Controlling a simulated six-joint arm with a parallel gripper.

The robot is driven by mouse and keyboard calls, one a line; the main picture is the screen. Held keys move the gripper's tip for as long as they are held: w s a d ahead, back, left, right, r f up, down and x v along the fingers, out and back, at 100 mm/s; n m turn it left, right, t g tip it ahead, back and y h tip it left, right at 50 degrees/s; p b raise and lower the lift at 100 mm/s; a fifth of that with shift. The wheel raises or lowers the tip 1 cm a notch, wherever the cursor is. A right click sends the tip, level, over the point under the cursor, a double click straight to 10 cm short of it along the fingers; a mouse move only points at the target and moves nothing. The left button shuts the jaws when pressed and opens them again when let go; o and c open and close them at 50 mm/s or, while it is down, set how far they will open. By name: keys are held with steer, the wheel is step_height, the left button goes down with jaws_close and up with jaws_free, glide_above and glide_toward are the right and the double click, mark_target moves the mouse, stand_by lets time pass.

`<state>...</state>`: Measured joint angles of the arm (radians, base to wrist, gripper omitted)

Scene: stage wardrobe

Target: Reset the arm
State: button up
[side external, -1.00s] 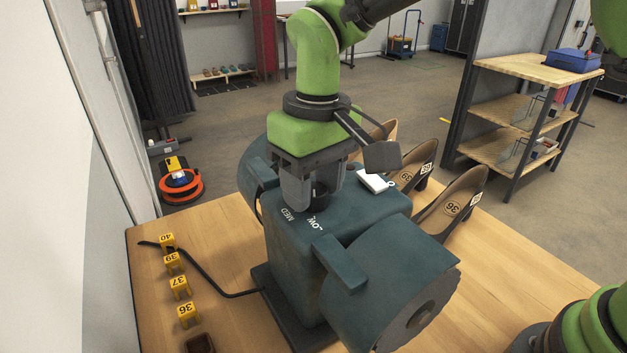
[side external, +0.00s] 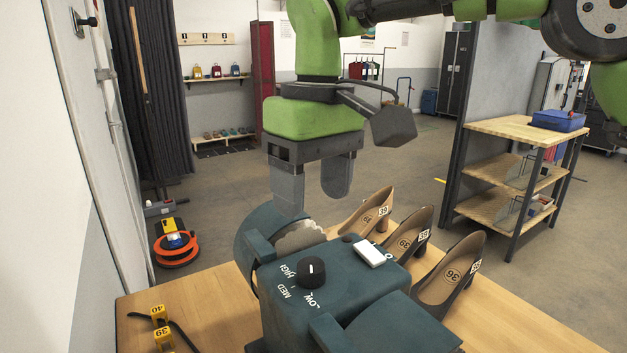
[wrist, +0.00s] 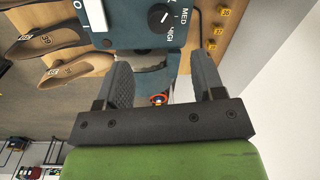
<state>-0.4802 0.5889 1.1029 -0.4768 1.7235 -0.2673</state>
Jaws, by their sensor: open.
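My gripper (side external: 312,190) is open and empty. It hangs above the far side of the dark teal machine (side external: 350,275), clear of it. The machine's top has a black knob (side external: 311,271) with a white mark, the words HIGH, MED and LOW, and a white switch (side external: 370,253). In the wrist view the knob (wrist: 158,17) is at the top, beyond the open fingers (wrist: 163,85), with nothing between them. The mark sits near MED or HIGH; I cannot tell which.
Several high-heeled shoes (side external: 450,270) with number tags stand right of the machine on the wooden table (side external: 520,310). Yellow number markers (side external: 160,315) and a black cable are at its left. A shelf unit (side external: 515,130) stands behind right. Air around my gripper is free.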

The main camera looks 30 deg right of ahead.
steer(key=shift+r, duration=0.3)
steer(key=s+d+r+m+t+y, duration=0.25)
steer(key=s+d+r, duration=0.35)
steer(key=s+d, duration=0.3)
steer(key=s+d+f+m+t+h, duration=0.1)
steer(key=s+d+f+m+t, duration=0.3)
steer(key=s, duration=0.5)
steer(key=shift+d+t, duration=0.45)
steer(key=shift+d, duration=0.6)
